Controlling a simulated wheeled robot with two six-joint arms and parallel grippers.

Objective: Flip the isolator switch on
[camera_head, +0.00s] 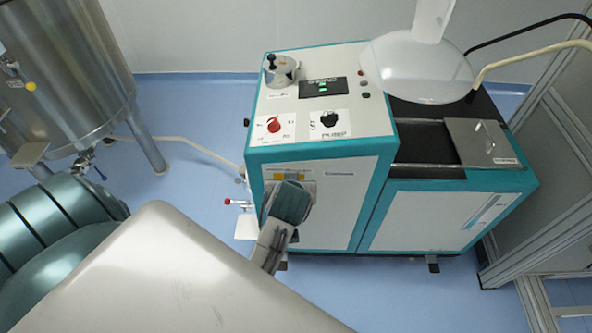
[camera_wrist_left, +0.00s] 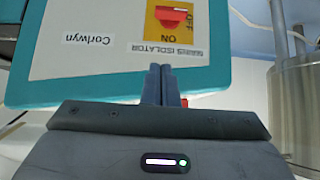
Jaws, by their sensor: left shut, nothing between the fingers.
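The mains isolator (camera_wrist_left: 172,17) is a red handle on a yellow plate, on the machine's white front panel. It appears upside down at the top of the left wrist view, partly cut off by the frame edge. ON and OFF marks show beside it; I cannot tell which mark the handle points to. In the head view the yellow plate (camera_head: 290,176) is partly covered by my left wrist. My left gripper (camera_wrist_left: 162,70) is shut and empty, its fingertips in front of the panel and apart from the handle in the picture. My right gripper is not in view.
The machine's top (camera_head: 300,110) carries a red knob (camera_head: 274,124), a black knob (camera_head: 329,119) and a lit display (camera_head: 323,87). A red-tipped valve (camera_head: 229,201) sticks out at its left side. A steel tank (camera_head: 65,75) stands left. Blue floor between them is partly clear.

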